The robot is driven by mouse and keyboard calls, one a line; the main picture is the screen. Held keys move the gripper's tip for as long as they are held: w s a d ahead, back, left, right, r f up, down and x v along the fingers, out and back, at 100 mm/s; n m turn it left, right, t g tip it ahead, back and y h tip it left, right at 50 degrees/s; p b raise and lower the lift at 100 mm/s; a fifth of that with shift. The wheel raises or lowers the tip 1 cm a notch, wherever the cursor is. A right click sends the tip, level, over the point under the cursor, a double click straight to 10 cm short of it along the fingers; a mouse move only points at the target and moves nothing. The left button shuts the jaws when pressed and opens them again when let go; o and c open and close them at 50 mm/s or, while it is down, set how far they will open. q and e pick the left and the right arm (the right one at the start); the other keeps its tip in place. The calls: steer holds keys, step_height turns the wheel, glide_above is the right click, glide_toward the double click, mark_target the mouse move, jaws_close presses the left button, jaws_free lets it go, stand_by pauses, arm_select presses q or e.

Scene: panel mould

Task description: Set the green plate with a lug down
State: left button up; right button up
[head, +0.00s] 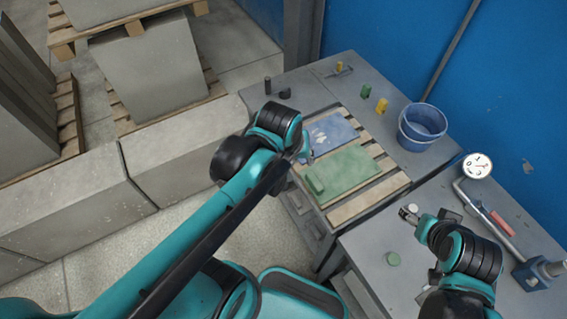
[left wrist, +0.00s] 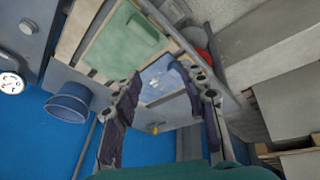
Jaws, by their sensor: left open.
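The green plate (head: 348,170) lies flat on a slatted wooden pallet (head: 392,187) on the bench. Its raised lug (head: 314,181) is at its left end. The left wrist view also shows the green plate (left wrist: 112,42), left of my fingers, and its lug (left wrist: 143,29). My left gripper (head: 306,156) is open and empty, just beyond the lug end of the plate and apart from it. In the left wrist view its spread fingers (left wrist: 155,72) frame part of the blue plate (left wrist: 158,78). My right gripper (head: 408,213) is over the right bench, too small to read.
The blue plate (head: 332,131) with pale marks lies beside the green one on the pallet. A blue bucket (head: 421,126), yellow and green pieces and dark cylinders stand behind.

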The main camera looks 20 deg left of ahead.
arm_select(q)
steer(key=shift+s+a+r+m+t, duration=0.15)
steer(key=shift+s+a+m+t, duration=0.25)
steer(key=shift+s+m+t, duration=0.25)
steer(key=shift+s+a+r+m+t, duration=0.15)
steer(key=shift+s+a+m+t, duration=0.25)
steer(key=shift+s+m, duration=0.3)
steer(key=shift+s+a+r+m+t, duration=0.15)
steer(key=shift+s+a+m+t, duration=0.3)
steer(key=shift+m, duration=0.4)
steer(key=shift+s, duration=0.15)
arm_select(e)
steer(key=shift+s, duration=0.1)
